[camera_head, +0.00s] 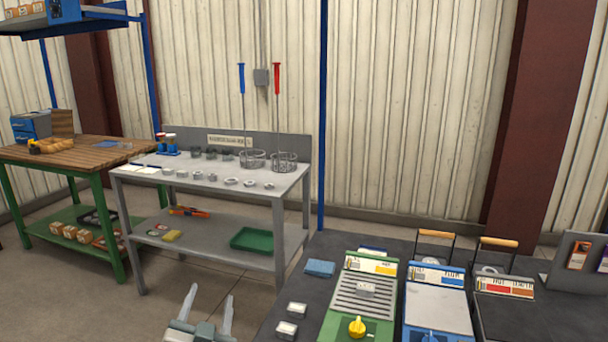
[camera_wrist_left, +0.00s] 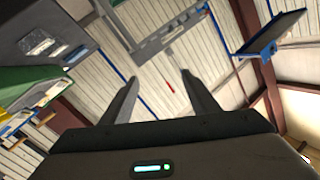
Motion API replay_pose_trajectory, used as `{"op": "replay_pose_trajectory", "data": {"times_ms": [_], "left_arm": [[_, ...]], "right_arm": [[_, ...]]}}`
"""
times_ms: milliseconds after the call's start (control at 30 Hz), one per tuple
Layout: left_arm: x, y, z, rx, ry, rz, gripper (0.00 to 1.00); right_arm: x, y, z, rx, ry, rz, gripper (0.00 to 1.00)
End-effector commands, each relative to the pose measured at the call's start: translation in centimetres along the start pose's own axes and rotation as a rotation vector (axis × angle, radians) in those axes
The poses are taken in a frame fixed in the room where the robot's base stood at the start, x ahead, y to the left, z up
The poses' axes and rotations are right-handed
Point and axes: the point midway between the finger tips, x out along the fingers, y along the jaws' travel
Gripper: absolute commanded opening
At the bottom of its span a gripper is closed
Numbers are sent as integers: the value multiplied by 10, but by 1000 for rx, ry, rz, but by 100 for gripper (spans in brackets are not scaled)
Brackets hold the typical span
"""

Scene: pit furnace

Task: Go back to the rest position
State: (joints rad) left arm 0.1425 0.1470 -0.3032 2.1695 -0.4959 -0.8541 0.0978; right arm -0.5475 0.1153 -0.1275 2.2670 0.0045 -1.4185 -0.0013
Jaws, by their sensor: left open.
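My left gripper (camera_head: 208,308) is at the bottom of the head view, pointing up, left of the dark bench's front corner. Its two fingers are spread with nothing between them. In the left wrist view the two fingers of my left gripper (camera_wrist_left: 158,88) stand apart and empty, with the wall and the grey workbench beyond. It touches nothing that I can see. My right gripper is in neither view.
A dark bench (camera_head: 275,305) at the lower right holds a green device (camera_head: 340,325), a blue one (camera_head: 437,305) and small metal blocks. A grey workbench (camera_head: 210,183) with baskets stands behind. A wooden table (camera_head: 70,150) is left. Open floor (camera_head: 70,300) lies at the lower left.

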Motion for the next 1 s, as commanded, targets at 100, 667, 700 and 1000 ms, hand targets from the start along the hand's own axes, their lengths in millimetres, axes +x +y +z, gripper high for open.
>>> {"op": "replay_pose_trajectory", "data": {"times_ms": [100,667,700,1000], "left_arm": [[-38,16,69,-45,-183,60,55],[-271,67,263,-169,-893,341,55],[-283,69,267,-173,-921,354,55],[-356,74,289,-190,-1090,436,55]], "right_arm": [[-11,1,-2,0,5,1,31],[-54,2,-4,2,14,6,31],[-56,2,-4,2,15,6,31],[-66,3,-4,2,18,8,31]]}}
